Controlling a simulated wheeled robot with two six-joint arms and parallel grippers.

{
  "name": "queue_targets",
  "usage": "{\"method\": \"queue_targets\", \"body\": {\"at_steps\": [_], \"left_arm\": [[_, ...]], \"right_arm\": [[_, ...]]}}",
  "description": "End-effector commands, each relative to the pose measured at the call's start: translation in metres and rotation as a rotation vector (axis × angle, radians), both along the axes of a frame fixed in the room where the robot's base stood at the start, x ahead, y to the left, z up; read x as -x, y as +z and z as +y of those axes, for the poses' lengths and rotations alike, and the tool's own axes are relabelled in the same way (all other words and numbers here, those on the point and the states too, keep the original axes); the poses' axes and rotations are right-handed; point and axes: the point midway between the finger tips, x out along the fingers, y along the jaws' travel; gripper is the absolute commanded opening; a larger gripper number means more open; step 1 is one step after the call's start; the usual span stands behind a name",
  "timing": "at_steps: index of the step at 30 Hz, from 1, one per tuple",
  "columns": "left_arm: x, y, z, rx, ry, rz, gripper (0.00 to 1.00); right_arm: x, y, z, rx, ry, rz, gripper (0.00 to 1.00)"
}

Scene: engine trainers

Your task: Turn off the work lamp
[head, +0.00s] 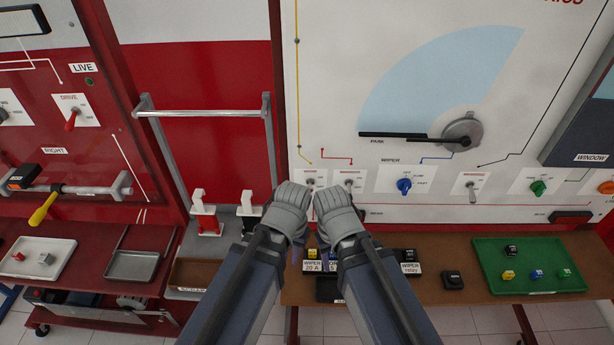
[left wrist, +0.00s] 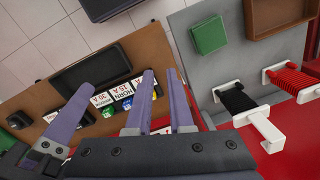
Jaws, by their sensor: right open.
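No work lamp is clearly recognisable in either view. A black-framed object (head: 24,20), cut off at the top left of the head view, cannot be identified for sure. In the head view my left gripper (head: 297,256) and right gripper (head: 326,262) are close side by side at the middle, mostly hidden by my own arms. My right gripper is open, and I see nothing held in it.
The white wiper panel has a blue knob (head: 404,185), a green knob (head: 538,187) and toggle switches. A red drive toggle (head: 71,122) is on the left panel. The brown shelf (head: 433,292) holds relays and a green tray (head: 530,288). Red and black handled posts stand left.

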Motion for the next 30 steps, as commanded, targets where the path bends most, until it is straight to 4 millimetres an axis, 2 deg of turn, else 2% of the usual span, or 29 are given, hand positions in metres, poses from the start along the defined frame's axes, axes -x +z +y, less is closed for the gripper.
{"method": "queue_targets", "body": {"at_steps": [1,5,18,24,30], "left_arm": [[-0.010,0.024,-0.001,0.018,0.016,-0.009,0.13],[-0.032,0.060,-0.005,0.077,0.056,-0.035,0.00],[-0.107,0.171,-0.006,0.267,0.201,-0.132,0.00],[-0.130,0.202,-0.004,0.324,0.249,-0.164,0.00],[-0.140,0.214,-0.002,0.350,0.272,-0.178,0.00]], "right_arm": [[0.000,0.025,0.000,0.000,-0.001,0.000,0.50],[0.000,0.060,0.000,-0.001,-0.003,0.000,0.50],[0.000,0.165,0.000,-0.001,-0.008,0.001,0.50],[0.000,0.193,0.000,-0.002,-0.010,0.001,0.50],[0.000,0.203,0.000,-0.002,-0.011,0.001,0.50]]}}
